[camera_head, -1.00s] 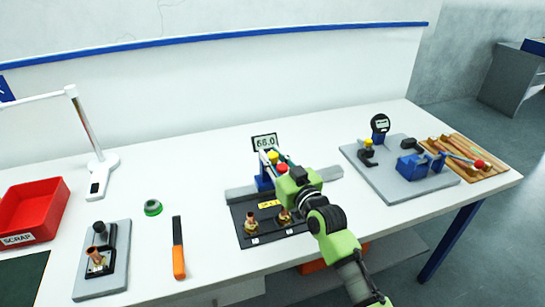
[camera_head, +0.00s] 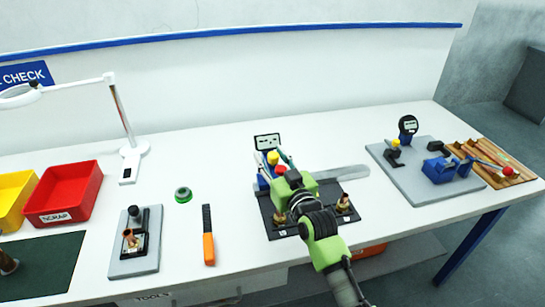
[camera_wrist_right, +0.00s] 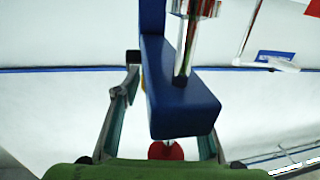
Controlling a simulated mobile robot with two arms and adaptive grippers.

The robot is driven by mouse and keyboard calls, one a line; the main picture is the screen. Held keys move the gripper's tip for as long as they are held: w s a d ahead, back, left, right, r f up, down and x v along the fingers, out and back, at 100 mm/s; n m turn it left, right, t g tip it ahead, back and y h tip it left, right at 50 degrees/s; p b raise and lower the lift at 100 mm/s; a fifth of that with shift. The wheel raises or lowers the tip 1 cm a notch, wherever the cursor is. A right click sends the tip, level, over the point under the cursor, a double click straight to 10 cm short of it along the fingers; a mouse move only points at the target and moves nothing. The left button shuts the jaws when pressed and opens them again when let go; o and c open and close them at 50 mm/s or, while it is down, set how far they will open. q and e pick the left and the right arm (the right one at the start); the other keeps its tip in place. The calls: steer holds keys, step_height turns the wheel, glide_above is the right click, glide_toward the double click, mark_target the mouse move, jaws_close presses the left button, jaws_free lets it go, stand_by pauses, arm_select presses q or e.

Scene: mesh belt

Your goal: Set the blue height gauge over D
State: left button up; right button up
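The blue height gauge (camera_head: 263,182) stands over the back left of the black plate (camera_head: 285,228), with its display (camera_head: 267,141) showing dashes. My right gripper (camera_head: 281,170) is at the gauge's right side and appears shut on it. In the right wrist view the gauge's blue body (camera_wrist_right: 180,95) lies between the fingers, partly hiding one. Copper fittings stand on the plate, one at front left (camera_head: 278,217) and one at right (camera_head: 343,203); my gripper hides the middle. I cannot read the letter D or tell whether the gauge touches its support. My left gripper is out of view.
A grey board with a dial gauge (camera_head: 408,127) and blue vise (camera_head: 439,170) is at right, beside a wooden tray (camera_head: 513,179). At left are an orange-handled tool (camera_head: 208,248), green ring (camera_head: 183,194), grey fixture (camera_head: 133,265), lamp (camera_head: 133,160) and red scrap bin (camera_head: 65,190).

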steer(key=shift+s+d+f, duration=0.1)
steer(key=shift+s+d, duration=0.25)
steer(key=shift+s, duration=0.1)
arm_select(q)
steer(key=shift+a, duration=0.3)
arm_select(e)
steer(key=v, duration=1.1)
steer(key=shift+a, duration=0.15)
